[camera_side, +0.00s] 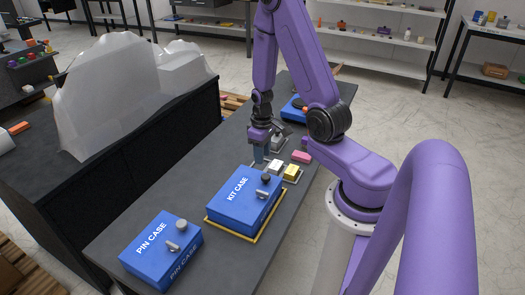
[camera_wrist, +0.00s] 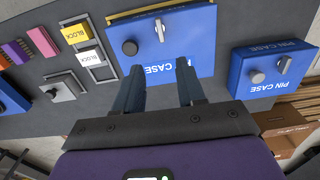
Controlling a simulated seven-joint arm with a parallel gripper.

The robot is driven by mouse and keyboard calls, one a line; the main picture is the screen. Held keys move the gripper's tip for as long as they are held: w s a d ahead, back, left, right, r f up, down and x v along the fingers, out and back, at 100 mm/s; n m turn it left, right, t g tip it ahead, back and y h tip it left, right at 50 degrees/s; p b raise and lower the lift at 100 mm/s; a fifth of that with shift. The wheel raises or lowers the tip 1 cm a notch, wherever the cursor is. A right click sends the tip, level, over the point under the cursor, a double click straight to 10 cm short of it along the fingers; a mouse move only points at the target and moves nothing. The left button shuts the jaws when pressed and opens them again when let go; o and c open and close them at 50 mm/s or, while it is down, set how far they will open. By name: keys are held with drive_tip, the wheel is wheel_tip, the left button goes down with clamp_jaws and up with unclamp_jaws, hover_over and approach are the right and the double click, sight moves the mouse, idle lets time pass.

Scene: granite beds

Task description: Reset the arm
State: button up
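My gripper (camera_side: 260,156) hangs fingers down above the dark workbench (camera_side: 188,194), behind the blue kit case in the side view. In the wrist view my gripper (camera_wrist: 162,72) has its two fingers apart with nothing between them, so it is open and empty. The kit case (camera_side: 240,204) is closed and sits inside a yellow frame on the bench. It also shows in the wrist view (camera_wrist: 160,50) beyond my fingertips. I cannot tell the exact height of the fingers above the bench.
The closed pin case (camera_side: 160,250) stands at the bench's near end. A white block (camera_side: 275,167), yellow block (camera_side: 291,173) and pink block (camera_side: 301,157) lie beside the kit case. A grey plate with a knob (camera_wrist: 63,88) lies nearby. The bench's left strip is clear.

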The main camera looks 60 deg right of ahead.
drive_tip(key=shift+r, duration=0.35)
drive_tip(key=s+a+r+n, duration=0.1)
drive_tip(key=a+r+n, duration=0.65)
drive_tip(key=a, duration=0.65)
drive_tip(key=s+a+r+n, duration=0.2)
drive_tip(key=s+a+r, duration=0.1)
drive_tip(key=s+r, duration=0.2)
drive_tip(key=s+a+r+n, duration=0.3)
drive_tip(key=s+a+r, duration=0.1)
drive_tip(key=s, duration=0.6)
drive_tip(key=shift+r, duration=0.45)
drive_tip(key=shift+a, duration=0.1)
idle(0.4)
